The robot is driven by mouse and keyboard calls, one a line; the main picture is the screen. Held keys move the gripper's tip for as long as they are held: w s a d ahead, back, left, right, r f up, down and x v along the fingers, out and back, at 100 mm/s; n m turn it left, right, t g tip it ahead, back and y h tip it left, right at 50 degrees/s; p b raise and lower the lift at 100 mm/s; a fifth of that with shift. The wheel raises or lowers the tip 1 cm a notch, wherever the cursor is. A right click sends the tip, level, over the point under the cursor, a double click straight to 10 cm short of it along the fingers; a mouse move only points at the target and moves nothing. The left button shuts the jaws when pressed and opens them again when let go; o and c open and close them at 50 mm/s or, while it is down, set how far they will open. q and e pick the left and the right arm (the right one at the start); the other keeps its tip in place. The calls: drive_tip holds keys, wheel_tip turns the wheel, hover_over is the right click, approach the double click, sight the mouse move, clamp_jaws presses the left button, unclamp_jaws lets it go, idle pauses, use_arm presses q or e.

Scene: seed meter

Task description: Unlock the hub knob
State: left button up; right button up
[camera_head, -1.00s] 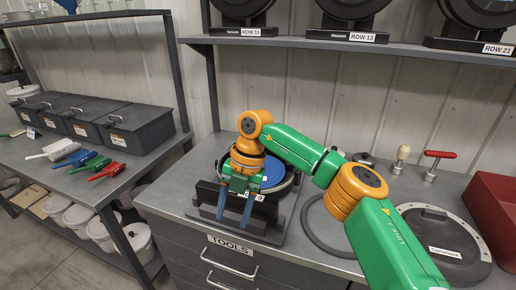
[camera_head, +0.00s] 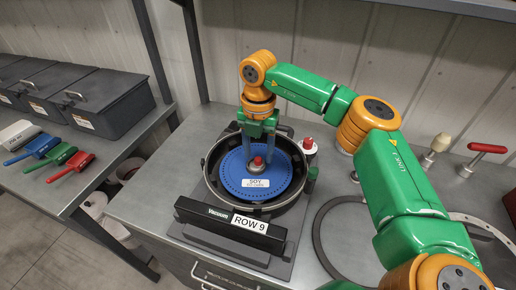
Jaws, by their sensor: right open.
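The hub knob (camera_head: 257,164), small with a red top, sits at the middle of the blue seed disk (camera_head: 232,178) labelled SOY. The disk lies in the round black seed meter (camera_head: 213,192), on a stand marked ROW 9. My right gripper (camera_head: 260,152) is open and points down over the disk. Its two blue fingers show just behind and to either side of the knob; I cannot tell whether they touch it. My left gripper is not in view.
A red-topped cylinder (camera_head: 309,146) stands at the meter's right edge. A dark ring (camera_head: 325,240) lies on the bench to the right. Tools with pale and red handles (camera_head: 487,148) stand farther right.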

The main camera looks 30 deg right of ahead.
drive_tip(key=shift+f, duration=0.5)
drive_tip(key=shift+w+d+f, duration=0.1)
drive_tip(key=shift+f, duration=0.25)
drive_tip(key=shift+w+d+f, duration=0.1)
drive_tip(key=shift+w+f, duration=0.15)
drive_tip(key=shift+w, duration=0.05)
drive_tip(key=shift+s+r, duration=0.15)
clamp_jaws()
